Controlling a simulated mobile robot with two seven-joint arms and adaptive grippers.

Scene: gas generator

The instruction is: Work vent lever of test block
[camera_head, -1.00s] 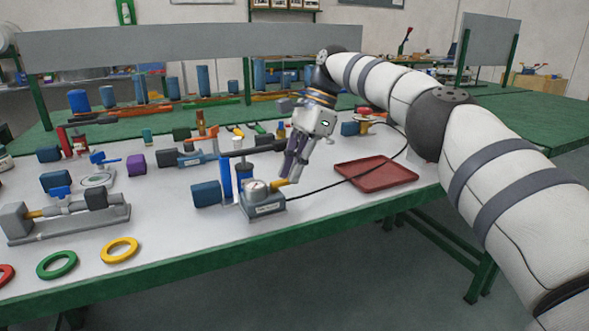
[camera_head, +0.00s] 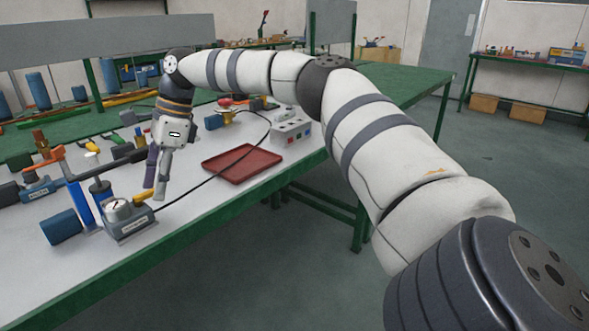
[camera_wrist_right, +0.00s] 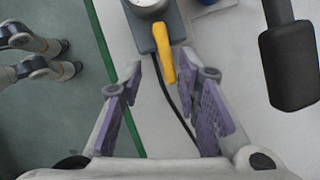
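The test block (camera_head: 131,228) is a small grey box with a round white gauge (camera_head: 117,208) on top. It stands near the table's front edge. Its yellow vent lever (camera_head: 143,196) points away to the right. In the right wrist view, the lever (camera_wrist_right: 165,62) reaches down from the block (camera_wrist_right: 172,18) into the space between my fingertips. My right gripper (camera_head: 156,191) points down just right of the lever. Its purple-padded fingers (camera_wrist_right: 165,75) are apart and hold nothing. I cannot tell the height gap to the lever. My left gripper is out of view.
A red tray (camera_head: 241,164) lies right of the block. A black hose (camera_head: 208,182) runs from the block past the tray. A grey box (camera_head: 291,131) stands behind the tray.

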